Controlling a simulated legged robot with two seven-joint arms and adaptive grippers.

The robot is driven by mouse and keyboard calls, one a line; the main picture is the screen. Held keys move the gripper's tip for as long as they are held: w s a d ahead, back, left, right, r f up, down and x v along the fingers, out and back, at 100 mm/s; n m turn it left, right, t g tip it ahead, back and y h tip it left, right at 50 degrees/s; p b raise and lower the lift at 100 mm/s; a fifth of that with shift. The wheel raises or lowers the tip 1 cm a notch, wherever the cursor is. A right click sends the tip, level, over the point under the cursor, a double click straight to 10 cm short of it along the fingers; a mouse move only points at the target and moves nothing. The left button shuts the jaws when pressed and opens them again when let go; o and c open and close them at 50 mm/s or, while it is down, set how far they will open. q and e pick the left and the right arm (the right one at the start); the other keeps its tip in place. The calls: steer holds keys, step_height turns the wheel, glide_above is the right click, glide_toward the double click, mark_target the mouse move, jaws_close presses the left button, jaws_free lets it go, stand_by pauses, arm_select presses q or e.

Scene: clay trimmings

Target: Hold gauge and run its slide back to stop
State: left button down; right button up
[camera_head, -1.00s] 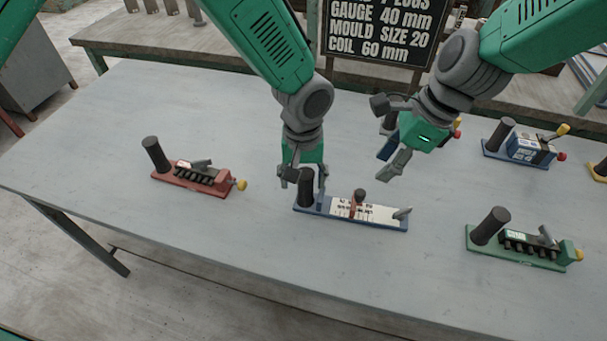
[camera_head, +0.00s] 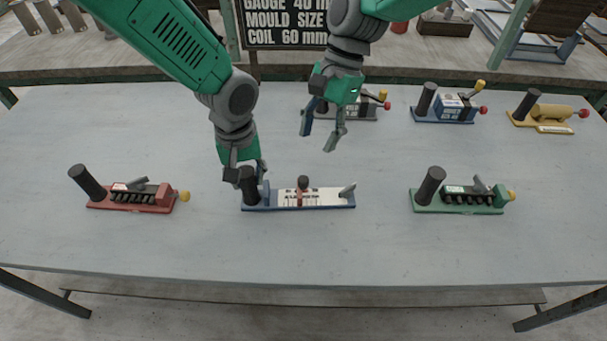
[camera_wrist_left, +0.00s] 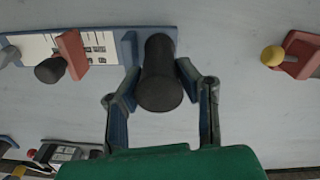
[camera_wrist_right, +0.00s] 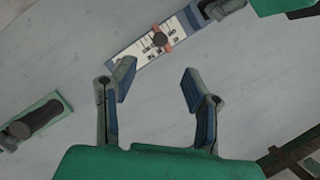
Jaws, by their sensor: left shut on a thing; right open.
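The gauge (camera_head: 328,197) lies flat on the table, a blue base with a white printed scale and a black upright handle (camera_head: 249,186) at its left end. Its red slide (camera_head: 302,192) with a dark knob sits near the middle of the scale, and a grey lever stands at the right end. My left gripper (camera_head: 243,178) is shut on the black handle (camera_wrist_left: 160,75), one finger on each side. My right gripper (camera_head: 320,138) is open and empty above the table, behind and right of the slide. The slide also shows in the right wrist view (camera_wrist_right: 161,39).
A red-based device (camera_head: 132,195) stands left of the gauge and a green-based one (camera_head: 463,200) right of it. Behind are a grey device (camera_head: 352,108), a blue one (camera_head: 448,106) and a yellow one (camera_head: 550,116). Table in front of the gauge is clear.

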mark_target(304, 178)
steer(key=x, duration=1)
steer(key=shift+f, duration=0.1)
steer(key=shift+a, duration=0.1)
jaws_close()
